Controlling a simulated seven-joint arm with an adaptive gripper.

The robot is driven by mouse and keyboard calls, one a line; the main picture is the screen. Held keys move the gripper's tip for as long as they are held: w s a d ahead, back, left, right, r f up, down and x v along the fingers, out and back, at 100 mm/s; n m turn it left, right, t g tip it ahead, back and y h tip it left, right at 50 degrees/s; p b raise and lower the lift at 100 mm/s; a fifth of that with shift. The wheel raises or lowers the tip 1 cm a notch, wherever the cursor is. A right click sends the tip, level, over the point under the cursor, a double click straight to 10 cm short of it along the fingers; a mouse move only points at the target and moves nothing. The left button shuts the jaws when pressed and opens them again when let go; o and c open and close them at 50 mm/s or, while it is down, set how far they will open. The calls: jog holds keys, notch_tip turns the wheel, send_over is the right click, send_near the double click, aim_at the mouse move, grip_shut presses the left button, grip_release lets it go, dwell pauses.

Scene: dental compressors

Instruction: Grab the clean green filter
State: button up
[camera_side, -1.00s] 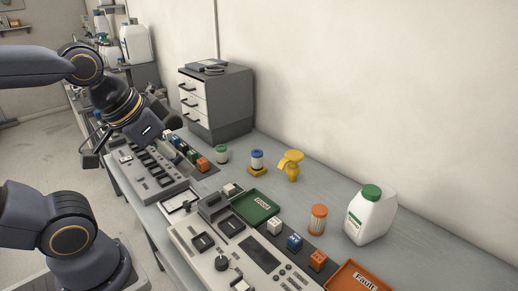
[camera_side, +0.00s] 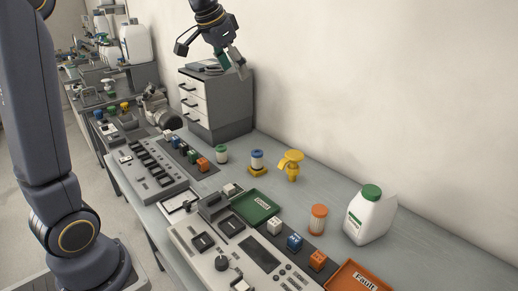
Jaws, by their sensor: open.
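My gripper (camera_side: 233,66) is high above the bench, in front of the top of the drawer cabinet. It points down, its fingers are apart, and nothing shows between them. It is well above the green filter and clear of it. A blue-topped filter (camera_side: 257,160) on a yellow base and an orange filter (camera_side: 318,218) stand farther right.
The grey drawer cabinet (camera_side: 222,112) stands behind the green filter. A yellow funnel-like part (camera_side: 291,166), a white jug (camera_side: 371,215), a green tray (camera_side: 246,197) and an orange tray (camera_side: 343,286) are to the right. Control panels (camera_side: 150,180) line the front.

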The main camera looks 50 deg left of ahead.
jog(key=w+a+f+n+g, duration=0.1)
jog(key=w+a+f, duration=0.55)
jog(key=a, duration=0.35)
jog(key=n+g, duration=0.1)
send_over(222, 154)
jog(key=d, duration=0.2)
notch_tip(222, 154, down, 9)
jog(key=shift+n+g, duration=0.5)
jog(key=shift+g, duration=0.3)
jog(key=a+f, duration=0.1)
jog(key=f, duration=0.4)
jog(key=a+f, duration=0.1)
jog(key=f, duration=0.5)
jog(key=a+f, duration=0.2)
jog(key=f, duration=0.4)
jog(key=shift+w+a, duration=0.1)
jog(key=shift+w+f, duration=0.2)
jog(key=shift+f, duration=0.85)
jog(key=shift+w+f, duration=0.2)
jog(key=shift+f, duration=0.8)
jog(key=shift+w+f, duration=0.2)
jog(key=shift+f, duration=0.85)
jog(key=shift+c, duration=0.4)
jog(key=c, duration=1.1)
